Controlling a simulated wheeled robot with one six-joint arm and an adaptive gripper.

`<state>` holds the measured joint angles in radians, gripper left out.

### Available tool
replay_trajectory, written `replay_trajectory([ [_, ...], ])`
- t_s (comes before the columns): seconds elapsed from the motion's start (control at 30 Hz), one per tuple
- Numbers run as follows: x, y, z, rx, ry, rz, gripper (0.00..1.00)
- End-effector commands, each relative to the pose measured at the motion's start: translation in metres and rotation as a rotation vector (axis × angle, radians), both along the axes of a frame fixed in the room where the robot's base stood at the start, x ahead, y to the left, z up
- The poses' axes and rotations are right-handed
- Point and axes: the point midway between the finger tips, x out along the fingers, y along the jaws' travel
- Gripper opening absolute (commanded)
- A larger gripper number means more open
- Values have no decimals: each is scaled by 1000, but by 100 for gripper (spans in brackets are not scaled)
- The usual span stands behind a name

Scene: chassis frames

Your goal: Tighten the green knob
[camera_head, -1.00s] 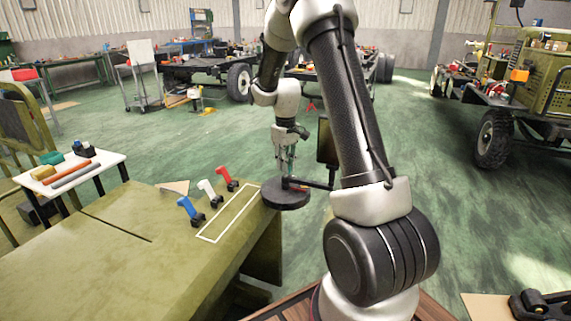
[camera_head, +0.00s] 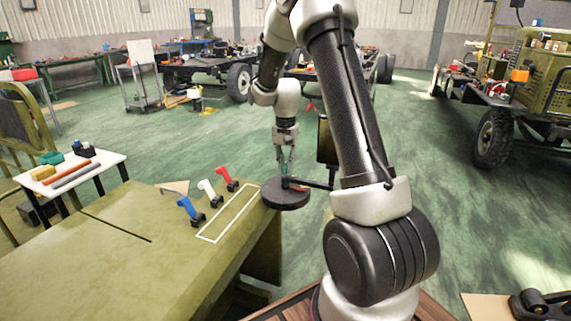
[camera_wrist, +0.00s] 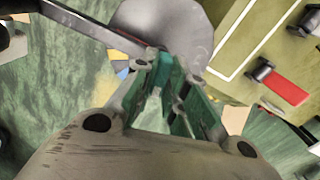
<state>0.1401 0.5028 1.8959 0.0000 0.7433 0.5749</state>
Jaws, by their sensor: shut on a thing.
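The green knob (camera_head: 284,169) stands at the round dark disc (camera_head: 286,194), beyond the front table's right corner. My gripper (camera_head: 286,171) points down over the disc with its fingers shut on the knob. In the wrist view, green surfaces (camera_wrist: 196,98) show between and along the fingers. The grey disc (camera_wrist: 188,22) lies just past the fingertips. The fingers hide much of the knob, so its exact shape and how far down it sits cannot be told.
A dark bar (camera_head: 318,185) runs right from the disc, near a dark upright panel (camera_head: 326,140). Blue (camera_head: 190,208), white (camera_head: 208,188) and red (camera_head: 225,175) handled clamps stand on the olive table (camera_head: 80,255), left of a white outlined rectangle. Green floor lies open behind.

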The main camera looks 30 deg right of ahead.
Motion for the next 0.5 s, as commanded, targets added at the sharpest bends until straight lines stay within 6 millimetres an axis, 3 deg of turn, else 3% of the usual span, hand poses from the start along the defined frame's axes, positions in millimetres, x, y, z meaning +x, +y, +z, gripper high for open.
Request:
replay_trajectory([
  [0.5, 1, 0, 1, -1, -2, -199, 0],
])
